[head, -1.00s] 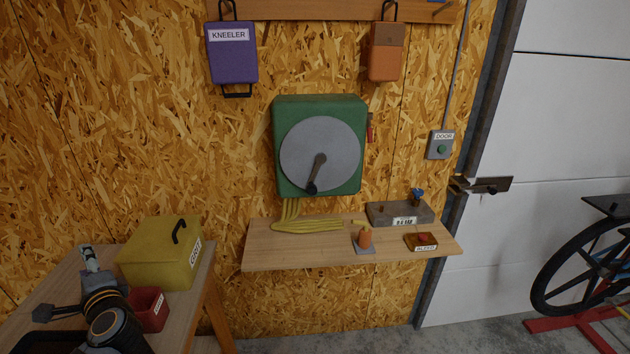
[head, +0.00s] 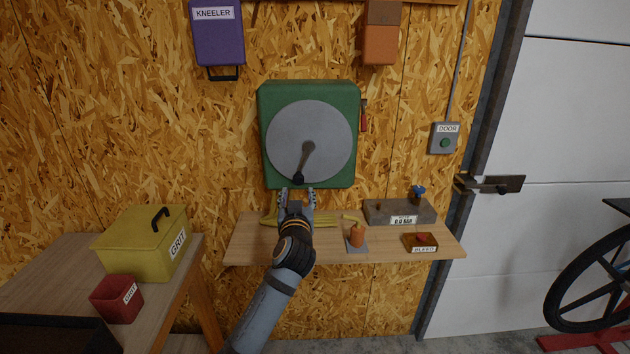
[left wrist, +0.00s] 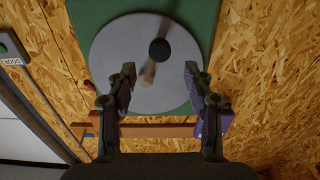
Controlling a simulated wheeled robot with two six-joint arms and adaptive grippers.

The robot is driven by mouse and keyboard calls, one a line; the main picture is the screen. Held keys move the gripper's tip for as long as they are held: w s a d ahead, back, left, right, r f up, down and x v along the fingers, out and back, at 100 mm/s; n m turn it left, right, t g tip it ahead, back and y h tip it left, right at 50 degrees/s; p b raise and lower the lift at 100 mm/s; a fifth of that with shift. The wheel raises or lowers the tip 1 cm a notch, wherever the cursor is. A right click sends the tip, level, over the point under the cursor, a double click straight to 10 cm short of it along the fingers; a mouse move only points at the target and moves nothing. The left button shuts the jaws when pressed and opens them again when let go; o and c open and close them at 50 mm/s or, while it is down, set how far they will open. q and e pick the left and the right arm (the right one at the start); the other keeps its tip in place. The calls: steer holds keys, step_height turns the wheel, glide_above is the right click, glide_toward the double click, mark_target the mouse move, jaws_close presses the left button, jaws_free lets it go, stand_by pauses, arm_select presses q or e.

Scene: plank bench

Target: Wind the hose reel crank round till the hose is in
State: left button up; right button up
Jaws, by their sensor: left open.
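The green hose reel (head: 349,174) hangs on the wall with a round grey disc (head: 290,128). Its crank (head: 307,158) points down and slightly left, ending in a dark knob (head: 298,179). My left gripper (head: 297,190) is open just below the knob, pointing up at the reel. In the left wrist view the knob (left wrist: 159,49) lies ahead, beyond and between the open fingertips, with nothing held. The yellow hose (head: 268,221) lies on the shelf under the reel, partly hidden by my gripper. My right gripper is not in view.
The shelf (head: 250,248) holds an orange object (head: 357,235), a grey block (head: 385,212) with a gauge label, and a BLEED box (head: 420,243). A yellow GRIT box (head: 135,245) and red bin (head: 116,299) stand on the left table. A red lever (head: 364,115) is beside the reel.

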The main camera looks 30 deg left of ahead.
mark_target(298, 182)
arm_select(q)
steer(key=x, duration=0.1)
steer(key=p+x, duration=0.1)
steer(key=x, duration=0.1)
steer(key=shift+w+a+r, duration=0.15)
steer(key=shift+r, duration=0.1)
steer(key=p+x, duration=0.2)
steer(key=x, duration=0.4)
steer(key=shift+w+f, duration=0.1)
steer(key=shift+f, duration=0.1)
steer(key=shift+w+a+f, duration=0.1)
steer(key=shift+w+a, duration=0.1)
steer(key=shift+w, duration=0.1)
jaws_close()
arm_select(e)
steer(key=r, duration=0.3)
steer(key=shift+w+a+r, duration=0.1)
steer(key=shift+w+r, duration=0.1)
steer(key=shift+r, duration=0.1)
